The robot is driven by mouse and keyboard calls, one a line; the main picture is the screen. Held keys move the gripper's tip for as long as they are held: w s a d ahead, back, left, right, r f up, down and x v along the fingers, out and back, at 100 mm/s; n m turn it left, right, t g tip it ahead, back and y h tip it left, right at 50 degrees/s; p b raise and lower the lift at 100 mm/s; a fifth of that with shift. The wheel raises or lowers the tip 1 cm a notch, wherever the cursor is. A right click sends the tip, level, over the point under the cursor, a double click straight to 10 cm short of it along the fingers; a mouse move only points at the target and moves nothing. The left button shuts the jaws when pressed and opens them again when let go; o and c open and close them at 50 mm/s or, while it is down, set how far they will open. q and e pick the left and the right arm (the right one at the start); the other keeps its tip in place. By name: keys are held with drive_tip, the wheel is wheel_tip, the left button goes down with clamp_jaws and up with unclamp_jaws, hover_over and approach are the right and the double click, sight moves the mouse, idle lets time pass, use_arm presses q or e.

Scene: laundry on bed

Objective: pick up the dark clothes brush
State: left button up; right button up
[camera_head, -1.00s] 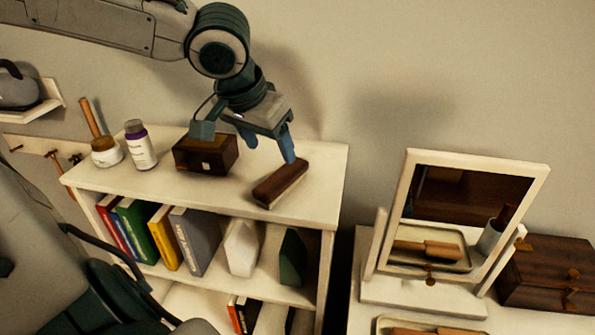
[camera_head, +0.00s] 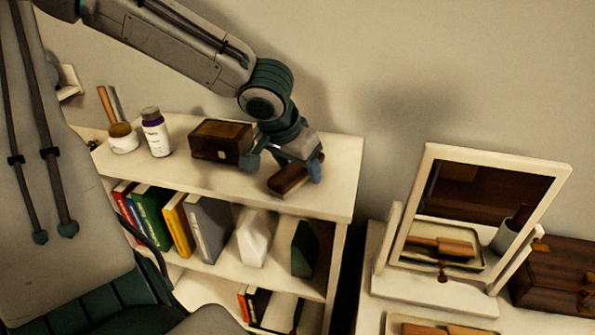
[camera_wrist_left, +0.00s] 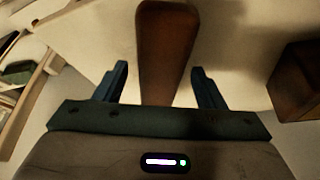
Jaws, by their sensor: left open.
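The dark clothes brush (camera_head: 287,182) lies on the white shelf top near its front right edge, partly hidden by my gripper in the head view. In the left wrist view the brush (camera_wrist_left: 166,45) shows as a long brown block running between the two fingers. My left gripper (camera_head: 284,172) is right over the brush, its fingers on either side of it. It is open, with a gap between each blue finger and the brush in the left wrist view (camera_wrist_left: 158,85). My right gripper is not in view.
A dark wooden box (camera_head: 221,142) stands left of the brush, close to my left gripper. A mirror (camera_head: 478,215) stands on a lower surface at right.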

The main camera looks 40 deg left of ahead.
use_arm(q)
drive_tip(key=shift+w+f, duration=0.1)
drive_tip(key=c, duration=1.1)
